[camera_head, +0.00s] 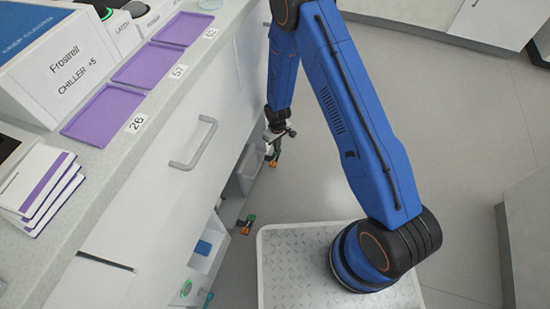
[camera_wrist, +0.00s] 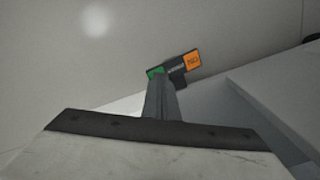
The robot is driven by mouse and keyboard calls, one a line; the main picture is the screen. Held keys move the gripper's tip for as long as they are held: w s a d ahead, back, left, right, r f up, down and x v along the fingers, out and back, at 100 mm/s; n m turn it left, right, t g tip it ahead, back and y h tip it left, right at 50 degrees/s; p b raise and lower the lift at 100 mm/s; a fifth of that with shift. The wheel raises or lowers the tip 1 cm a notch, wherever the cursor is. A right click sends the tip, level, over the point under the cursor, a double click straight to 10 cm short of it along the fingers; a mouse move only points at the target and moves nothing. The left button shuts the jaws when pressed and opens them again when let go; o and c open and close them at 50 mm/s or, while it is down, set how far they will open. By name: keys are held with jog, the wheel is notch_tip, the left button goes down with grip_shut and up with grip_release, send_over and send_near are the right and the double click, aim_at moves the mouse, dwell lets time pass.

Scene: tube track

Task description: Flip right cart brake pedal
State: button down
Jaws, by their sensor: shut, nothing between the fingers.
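The right cart's brake pedal (camera_head: 275,160) has a green end and an orange end. It shows low beside the right cart (camera_head: 250,172), partly behind my gripper (camera_head: 269,150). In the wrist view the pedal (camera_wrist: 178,67) sticks out on a dark stem, green end at left, orange lettered end at right and higher. My gripper (camera_wrist: 160,82) reaches up from the bottom of that view, its grey fingers together and empty. The fingertips overlap the green end in the picture. I cannot tell whether they touch it.
Another green and orange pedal (camera_head: 246,224) is on the left cart (camera_head: 206,245), nearer me. A white counter front with a drawer handle (camera_head: 193,146) rises left of my arm. Purple trays (camera_head: 105,114) lie on top. Open grey floor (camera_head: 300,175) is to the right.

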jog(key=shift+f, duration=0.95)
dwell(0.6)
jog(key=shift+r, duration=3.5)
jog(key=shift+r, duration=0.1)
